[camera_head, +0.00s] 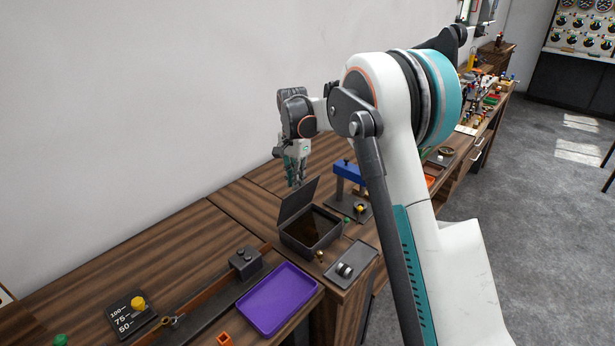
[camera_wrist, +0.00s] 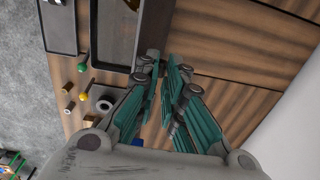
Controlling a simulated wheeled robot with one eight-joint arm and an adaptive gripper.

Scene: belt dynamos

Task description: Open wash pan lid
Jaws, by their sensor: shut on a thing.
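The wash pan (camera_head: 312,243) is a dark open box on the wooden bench, with a brown inside. Its dark lid (camera_head: 297,202) stands raised and tilted up along the pan's back side, so the pan's mouth shows. My gripper (camera_head: 297,180) points down at the lid's upper edge. In the wrist view my gripper (camera_wrist: 166,75) has its teal fingers close together beside the pan (camera_wrist: 110,56), shut on the lid. The fingers hide much of the gripped edge there.
A purple tray (camera_head: 272,299) and a dark block on a rail (camera_head: 245,262) lie in front of the pan. A blue-topped stand (camera_head: 348,171) is behind it. Small knobs and a dark plate (camera_head: 350,266) sit close to its right. The wall is near on the left.

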